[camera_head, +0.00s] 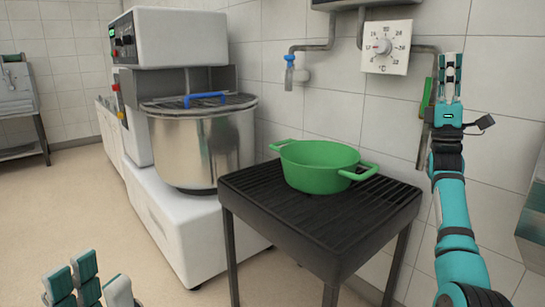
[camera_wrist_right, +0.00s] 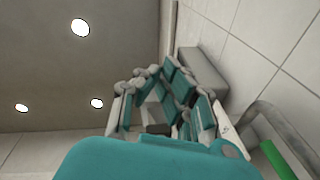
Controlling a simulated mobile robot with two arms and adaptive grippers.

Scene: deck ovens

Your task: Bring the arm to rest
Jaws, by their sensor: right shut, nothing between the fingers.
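My right arm rises along the right side of the head view. Its gripper (camera_head: 450,78) points up in front of the tiled wall, with its fingers together and nothing between them. The fingers also show in the right wrist view (camera_wrist_right: 165,98), pointing toward the ceiling. My left gripper (camera_head: 88,284) is low at the bottom left edge. Only its finger ends show there, and how far they are apart is unclear.
A green pot (camera_head: 318,166) stands on a black slatted stand (camera_head: 270,205). A large mixer with a steel bowl (camera_head: 205,148) is left of it. A thermostat dial (camera_head: 387,47) and pipes are on the wall. A green lever (camera_head: 426,97) is close beside my right gripper. Floor is clear at left.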

